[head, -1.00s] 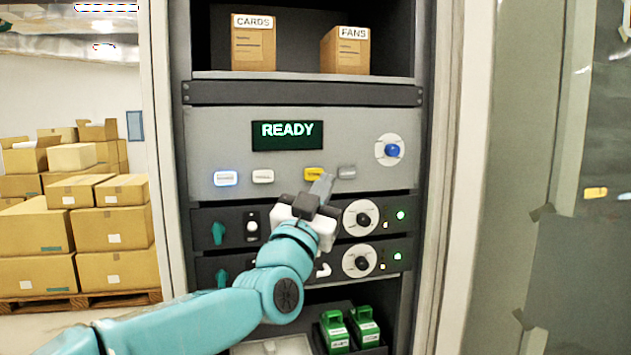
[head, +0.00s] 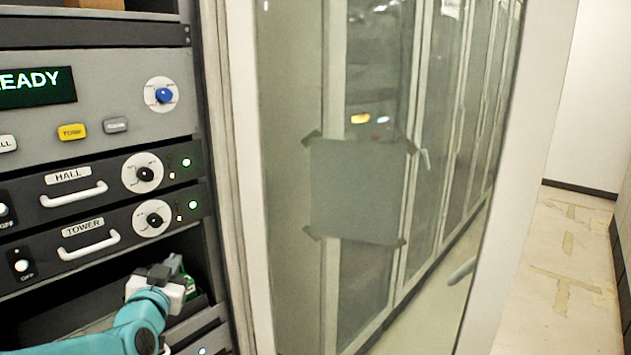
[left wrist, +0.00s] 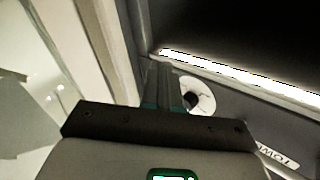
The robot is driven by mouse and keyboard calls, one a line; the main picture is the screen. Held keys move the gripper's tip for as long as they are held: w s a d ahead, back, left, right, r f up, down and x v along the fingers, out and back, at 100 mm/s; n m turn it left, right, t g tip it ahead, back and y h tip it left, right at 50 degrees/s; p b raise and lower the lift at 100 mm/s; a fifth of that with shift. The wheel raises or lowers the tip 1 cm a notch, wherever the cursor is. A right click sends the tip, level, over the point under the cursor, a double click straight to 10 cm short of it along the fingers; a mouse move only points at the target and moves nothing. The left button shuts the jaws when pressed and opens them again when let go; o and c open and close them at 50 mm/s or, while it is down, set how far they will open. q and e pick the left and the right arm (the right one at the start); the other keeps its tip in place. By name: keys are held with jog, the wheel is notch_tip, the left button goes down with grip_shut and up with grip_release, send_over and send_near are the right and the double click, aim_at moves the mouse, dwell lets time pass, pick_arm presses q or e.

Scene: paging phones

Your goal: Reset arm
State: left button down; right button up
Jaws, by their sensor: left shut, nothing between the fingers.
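My left arm (head: 140,318) comes in at the lower left of the head view. My left gripper (head: 174,266) is in front of the dark lower bay of the rack, below the TOWER unit (head: 90,238). Its fingers are shut with nothing between them; they also show in the left wrist view (left wrist: 163,85). The TOWER unit's dial (head: 153,219) shows above the gripper, and the left wrist view shows a round white dial (left wrist: 197,97) beside the fingers. My right gripper is out of view.
The grey panel carries a partly cut-off READY screen (head: 38,86), a yellow button (head: 72,131), a grey button (head: 116,125) and a blue knob (head: 164,95). The HALL unit (head: 75,188) sits below. Glass cabinets (head: 372,270) stand at right, with open floor (head: 560,260) beyond.

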pick_arm(q)
jog(key=s+d+f+g+h, duration=0.1)
jog(key=s+d+f+g, duration=0.15)
jog(key=f, duration=0.85)
jog(key=s+d+f+g+h, duration=0.1)
jog(key=s+d+f+g, duration=0.15)
jog(key=f, duration=0.85)
jog(key=s+d+f+g+h, duration=0.1)
jog(key=s+d+f+g, duration=0.2)
jog(key=s+f, duration=0.4)
jog(key=s+d+f+g+h, duration=0.1)
jog(key=s+d+f+g, duration=0.25)
jog(key=f, duration=0.55)
jog(key=s+d+f+n+g, duration=0.2)
jog(key=s+f+g, duration=0.1)
jog(key=s, duration=0.7)
jog(key=s+d+f+n+g+h, duration=0.1)
jog(key=s+d+f+n+g, duration=0.1)
jog(key=s, duration=0.9)
jog(key=shift+d+f+g+h, duration=0.3)
jog(key=shift+d+f+g, duration=0.15)
jog(key=shift+d+f, duration=0.4)
